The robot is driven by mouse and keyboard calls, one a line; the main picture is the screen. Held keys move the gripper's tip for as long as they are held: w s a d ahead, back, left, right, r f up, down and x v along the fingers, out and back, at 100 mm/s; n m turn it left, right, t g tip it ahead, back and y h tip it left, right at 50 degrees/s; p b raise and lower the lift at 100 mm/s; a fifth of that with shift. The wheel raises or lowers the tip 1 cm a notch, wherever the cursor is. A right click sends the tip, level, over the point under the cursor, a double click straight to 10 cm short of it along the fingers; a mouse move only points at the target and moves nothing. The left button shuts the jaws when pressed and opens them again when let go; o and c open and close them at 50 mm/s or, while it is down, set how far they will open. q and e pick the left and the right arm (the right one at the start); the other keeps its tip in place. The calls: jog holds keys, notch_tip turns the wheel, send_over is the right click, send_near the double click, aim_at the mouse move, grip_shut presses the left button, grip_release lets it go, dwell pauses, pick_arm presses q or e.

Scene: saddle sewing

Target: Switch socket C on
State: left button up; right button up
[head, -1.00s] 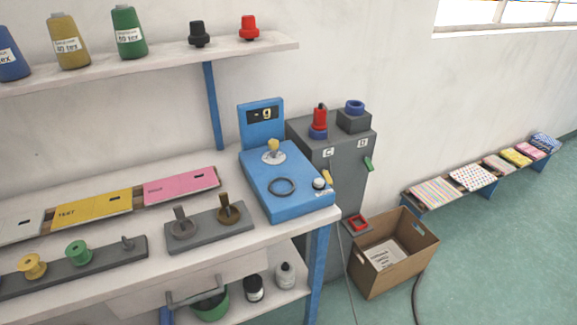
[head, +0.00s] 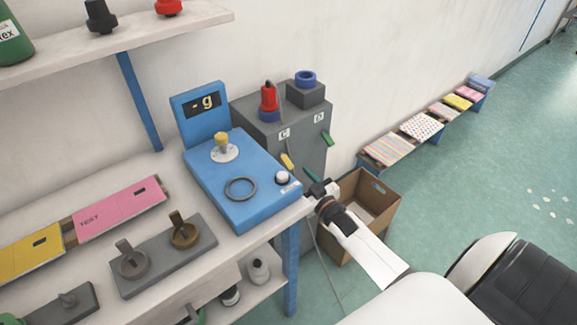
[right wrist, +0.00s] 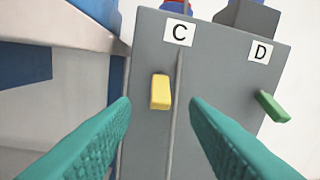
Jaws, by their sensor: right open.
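The grey cabinet (head: 300,135) carries labels C (head: 284,132) and D (head: 319,118). Below C is a yellow lever (head: 287,160); in the right wrist view it (right wrist: 161,92) is nearly upright. Below D is a green lever (head: 326,138), which leans in the right wrist view (right wrist: 272,106). A red plug (head: 268,98) stands in the blue ring of socket C on top. My right gripper (head: 313,181) is in front of the cabinet, open; its teal fingers (right wrist: 161,105) spread to either side of the yellow lever, apparently nearer the camera. My left gripper is not in view.
The white workbench with a blue scale (head: 240,190) stands close left of my right gripper. A cardboard box (head: 375,205) is on the floor beside the cabinet. Socket D's blue ring (head: 305,77) is empty.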

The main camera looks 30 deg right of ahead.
aim_at(292, 168)
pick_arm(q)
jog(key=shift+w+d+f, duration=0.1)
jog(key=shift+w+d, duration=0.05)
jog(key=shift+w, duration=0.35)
pick_arm(e)
jog(key=w, duration=0.6)
jog(key=shift+c, duration=0.4)
